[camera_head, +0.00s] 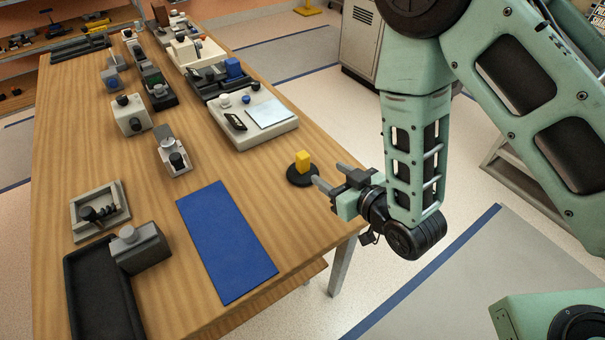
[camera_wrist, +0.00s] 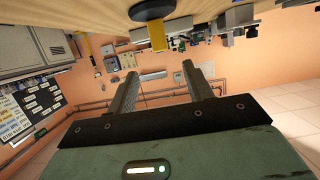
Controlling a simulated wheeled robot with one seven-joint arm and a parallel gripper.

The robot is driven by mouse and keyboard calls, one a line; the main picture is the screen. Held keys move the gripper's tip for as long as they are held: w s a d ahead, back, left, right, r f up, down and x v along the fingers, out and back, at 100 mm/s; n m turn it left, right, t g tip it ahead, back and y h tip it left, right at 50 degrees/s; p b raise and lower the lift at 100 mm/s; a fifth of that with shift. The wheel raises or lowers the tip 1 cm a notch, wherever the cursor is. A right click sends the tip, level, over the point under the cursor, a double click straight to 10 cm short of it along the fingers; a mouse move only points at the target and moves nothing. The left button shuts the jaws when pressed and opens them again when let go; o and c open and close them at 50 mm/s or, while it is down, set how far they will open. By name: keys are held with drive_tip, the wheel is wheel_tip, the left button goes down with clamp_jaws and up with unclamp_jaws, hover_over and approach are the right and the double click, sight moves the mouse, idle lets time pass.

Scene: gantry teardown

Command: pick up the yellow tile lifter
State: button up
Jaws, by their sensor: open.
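The yellow tile lifter (camera_head: 303,160) stands upright near the right edge of the wooden table, with a yellow block-like handle on a round black base. In the wrist view the lifter (camera_wrist: 157,38) hangs from the top of the picture, beyond the fingertips and roughly between their lines. My gripper (camera_head: 328,175) is open and empty, just right of the lifter at the table edge, fingers pointing toward it. In the wrist view my gripper (camera_wrist: 159,72) shows both fingers apart with nothing between them. No contact with the lifter is clear.
A blue mat (camera_head: 226,240) lies left of the lifter on the table (camera_head: 220,165). A white device with a screen (camera_head: 252,118) stands behind the lifter. A black tray (camera_head: 103,295) and several small fixtures fill the left side. Bare wood surrounds the lifter.

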sight(306, 159)
drive_tip(key=shift+w+a+f+b, duration=0.45)
drive_tip(key=shift+w+b, duration=0.1)
drive_tip(key=shift+b, duration=2.15)
drive_tip(key=shift+w+b, duration=0.1)
drive_tip(key=shift+b, duration=0.45)
drive_tip(key=b, duration=0.5)
drive_tip(key=shift+w+a+f, duration=0.1)
drive_tip(key=shift+w+f, duration=0.1)
drive_tip(key=x, duration=0.1)
drive_tip(key=b+x, duration=0.1)
drive_tip(key=x, duration=0.1)
drive_tip(key=shift+w+a+r, duration=0.15)
drive_tip(key=shift+w+a, duration=0.1)
drive_tip(key=shift+w, duration=0.05)
drive_tip(key=shift+x, duration=3.05)
